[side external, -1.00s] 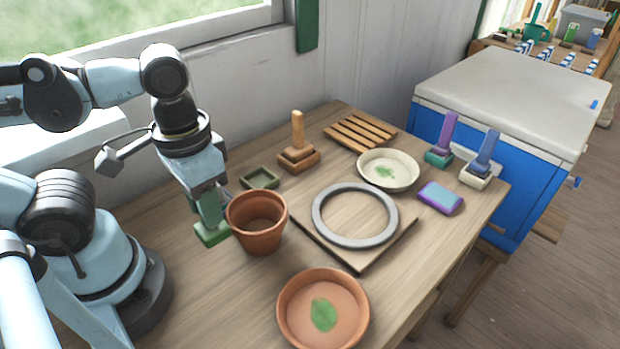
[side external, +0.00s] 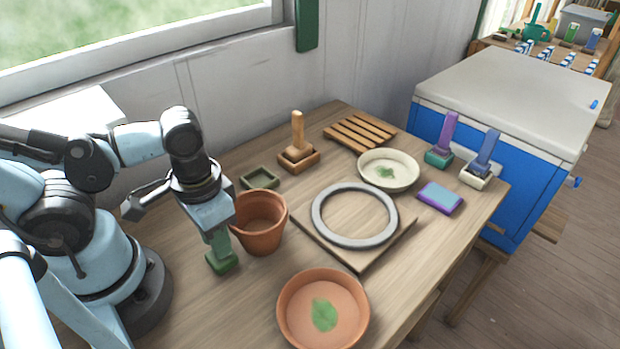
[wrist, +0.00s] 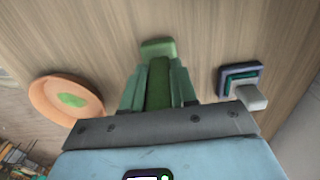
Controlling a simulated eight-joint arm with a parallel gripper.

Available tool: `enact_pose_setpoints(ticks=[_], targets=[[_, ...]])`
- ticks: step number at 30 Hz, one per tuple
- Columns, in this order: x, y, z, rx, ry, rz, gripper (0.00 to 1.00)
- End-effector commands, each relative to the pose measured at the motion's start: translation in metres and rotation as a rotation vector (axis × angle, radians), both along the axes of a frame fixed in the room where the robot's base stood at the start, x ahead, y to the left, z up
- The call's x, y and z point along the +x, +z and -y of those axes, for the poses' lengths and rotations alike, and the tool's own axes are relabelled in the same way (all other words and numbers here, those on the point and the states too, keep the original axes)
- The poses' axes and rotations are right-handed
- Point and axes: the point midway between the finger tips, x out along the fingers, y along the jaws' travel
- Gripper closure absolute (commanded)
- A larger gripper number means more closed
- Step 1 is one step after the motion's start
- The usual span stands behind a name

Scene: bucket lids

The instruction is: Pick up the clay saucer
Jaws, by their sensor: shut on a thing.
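The clay saucer (side external: 292,322) is a round terracotta dish with a green leaf mark inside. It lies on the table's near edge in the side view and at the left of the wrist view (wrist: 47,98). My gripper (side external: 216,240) is left of it and apart from it, close beside the terracotta pot (side external: 262,238). It is shut on a green stamp (side external: 222,262), an upright handle with a flat green base, which also shows in the wrist view (wrist: 158,48). I cannot tell whether the base touches the table.
A grey ring (side external: 318,222) lies on a wooden board (side external: 362,262) mid-table. Behind are a small green tray (side external: 260,178), a wooden stamp (side external: 298,155), a slatted rack (side external: 360,132) and a cream saucer (side external: 400,180). The table between my gripper and the clay saucer is clear.

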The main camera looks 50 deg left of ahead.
Motion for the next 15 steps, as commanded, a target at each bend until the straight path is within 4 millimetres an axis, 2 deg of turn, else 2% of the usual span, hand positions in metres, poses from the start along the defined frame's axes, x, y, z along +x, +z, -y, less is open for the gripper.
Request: enact_pose_setpoints(ticks=[13,14,15], targets=[[0.0001,-0.0049,0.0001,0.000,0.000,0.000,1.00],[0.0001,-0.0049,0.0000,0.000,0.000,0.000,0.70],[0.0000,-0.0047,0.0000,0.000,0.000,0.000,0.63]])
